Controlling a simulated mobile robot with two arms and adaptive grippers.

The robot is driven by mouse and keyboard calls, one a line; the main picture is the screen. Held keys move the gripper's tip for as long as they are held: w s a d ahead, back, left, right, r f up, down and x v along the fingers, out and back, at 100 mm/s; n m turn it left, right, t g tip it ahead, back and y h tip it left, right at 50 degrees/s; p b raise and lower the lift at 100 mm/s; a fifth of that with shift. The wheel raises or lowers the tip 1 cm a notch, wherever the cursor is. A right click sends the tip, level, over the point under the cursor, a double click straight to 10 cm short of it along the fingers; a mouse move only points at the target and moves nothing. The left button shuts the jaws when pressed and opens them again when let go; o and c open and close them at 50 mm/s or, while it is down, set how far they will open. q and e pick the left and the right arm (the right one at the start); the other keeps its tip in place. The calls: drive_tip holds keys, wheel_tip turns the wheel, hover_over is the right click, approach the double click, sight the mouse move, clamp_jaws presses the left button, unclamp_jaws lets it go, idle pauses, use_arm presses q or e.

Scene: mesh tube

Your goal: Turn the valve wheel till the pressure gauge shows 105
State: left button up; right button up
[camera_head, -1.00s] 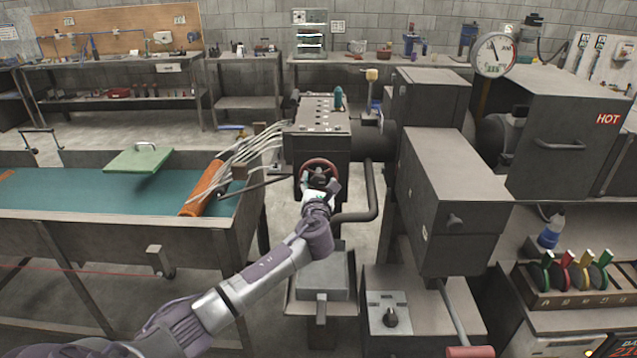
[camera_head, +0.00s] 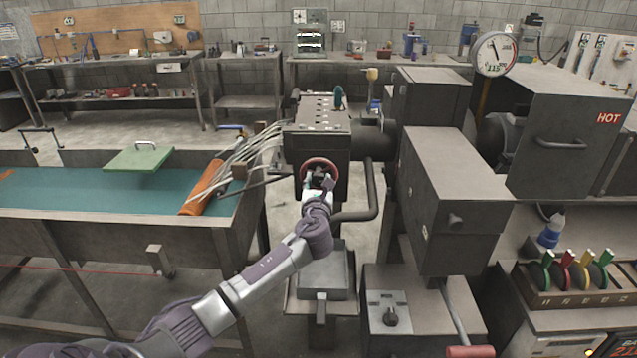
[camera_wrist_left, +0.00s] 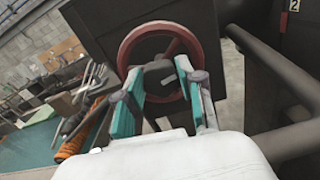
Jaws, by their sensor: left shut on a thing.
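The red-rimmed valve wheel (camera_head: 318,162) is on the front of the dark machine block in the head view. It fills the middle of the left wrist view (camera_wrist_left: 127,52). My left gripper (camera_head: 318,183) is at the wheel and shut on it, its teal-padded fingers (camera_wrist_left: 160,92) on either side of the dark hub area. The exact contact is partly hidden. The round white pressure gauge (camera_head: 494,54) stands at upper right with a dark needle tilted up and left. Its numbers are too small to read surely. My right gripper is not in view.
A dark bent pipe (camera_head: 370,190) runs close to the right of the wheel. Pale hoses (camera_head: 250,150) and an orange roll (camera_head: 202,188) lie to the left, by the teal-bottomed trough (camera_head: 90,190). A large dark box (camera_head: 455,190) stands to the right.

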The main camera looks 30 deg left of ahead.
use_arm(q)
drive_tip(key=n+b, duration=0.1)
drive_tip(key=n, duration=0.4)
drive_tip(key=shift+a+f+n, duration=0.1)
drive_tip(key=shift+n, duration=0.2)
drive_tip(key=n+b, duration=0.1)
drive_tip(key=n, duration=0.3)
drive_tip(key=shift+s, duration=0.1)
drive_tip(key=n+b, duration=0.2)
drive_tip(key=n, duration=0.3)
drive_tip(key=shift+a+f+n+b, duration=0.1)
drive_tip(key=shift+f+n+b, duration=0.05)
drive_tip(key=shift+n+b, duration=0.2)
drive_tip(key=n+b, duration=0.1)
drive_tip(key=n, duration=0.3)
drive_tip(key=shift+n, duration=0.45)
drive_tip(key=o, duration=1.1)
drive_tip(key=shift+o, duration=0.2)
